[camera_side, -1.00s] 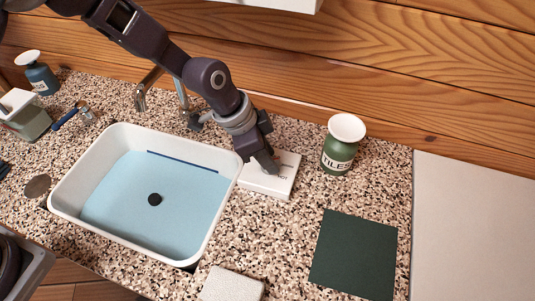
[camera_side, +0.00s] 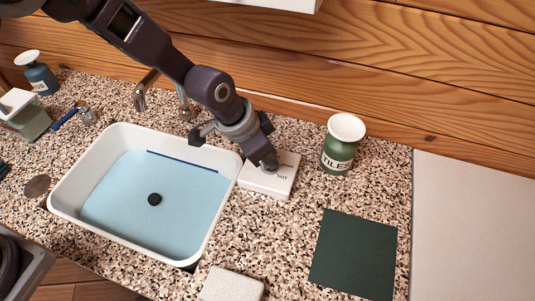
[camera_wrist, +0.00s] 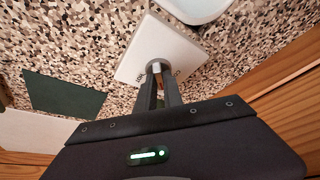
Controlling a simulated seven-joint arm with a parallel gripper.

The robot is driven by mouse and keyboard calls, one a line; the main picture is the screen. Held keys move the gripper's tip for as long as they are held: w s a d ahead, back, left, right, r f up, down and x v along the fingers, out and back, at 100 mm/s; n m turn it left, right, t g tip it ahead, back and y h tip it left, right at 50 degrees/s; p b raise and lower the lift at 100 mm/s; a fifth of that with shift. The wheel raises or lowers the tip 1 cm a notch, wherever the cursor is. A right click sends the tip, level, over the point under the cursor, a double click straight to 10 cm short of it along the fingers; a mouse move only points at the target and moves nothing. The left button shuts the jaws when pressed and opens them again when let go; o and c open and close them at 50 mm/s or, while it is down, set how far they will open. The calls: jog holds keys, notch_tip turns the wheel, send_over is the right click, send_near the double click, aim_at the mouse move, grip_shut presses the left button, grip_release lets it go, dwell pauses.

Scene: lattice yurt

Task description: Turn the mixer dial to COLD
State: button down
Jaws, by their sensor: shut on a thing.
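The mixer is a flat white box (camera_side: 281,186) on the counter, just right of the sink. My gripper (camera_side: 270,163) is down on the top of the box and covers most of the dial there. In the wrist view the grey round dial (camera_wrist: 155,65) stands on the white box (camera_wrist: 165,43), and my gripper's fingers (camera_wrist: 159,80) are closed around it. I cannot tell where the dial points.
A white sink (camera_side: 205,232) with pale blue bottom lies left of the box, with a metal tap (camera_side: 146,90) behind. A green TILES bottle (camera_side: 338,150) stands close right of the box. A dark green square (camera_side: 354,254) lies front right. Speckled counter between is clear.

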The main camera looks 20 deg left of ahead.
jog(key=n, duration=0.2)
jog(key=n+y, duration=0.1)
jog(key=n, duration=0.1)
jog(key=shift+s+d+n+t+y, duration=0.1)
jog(key=shift+d+n+t+y, duration=0.05)
jog(key=shift+n+t+y, duration=0.2)
jog(key=shift+n+y, duration=0.75)
jog(key=shift+n, duration=1.2)
jog(key=c, duration=1.5)
grip_release()
